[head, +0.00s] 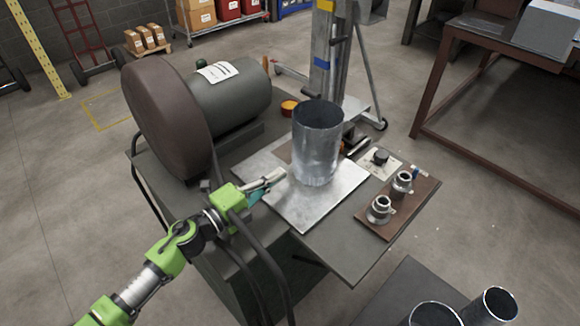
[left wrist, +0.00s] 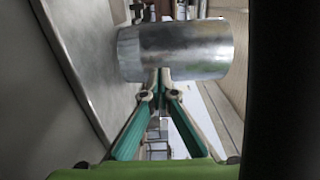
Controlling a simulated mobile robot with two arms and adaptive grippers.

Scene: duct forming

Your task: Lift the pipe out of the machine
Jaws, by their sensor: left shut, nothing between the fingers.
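The pipe (head: 318,145) is a wide grey metal cylinder standing upright on a flat metal plate (head: 308,207) of the machine (head: 190,105). Its open top faces up. My left gripper (head: 278,177) is at the left of the pipe, low beside it, with its fingers pointing toward it. In the left wrist view the pipe (left wrist: 180,48) lies sideways across the picture, just beyond the fingertips of the gripper (left wrist: 160,75). The fingers are closed together with nothing between them; whether they touch the pipe wall I cannot tell. My right gripper is not in view.
A brown board (head: 408,212) with two metal fittings lies right of the plate. Two more pipes (head: 490,305) stand at the bottom right. A metal lift mast (head: 328,60) stands behind the pipe. A brown-framed table (head: 470,70) is at the upper right.

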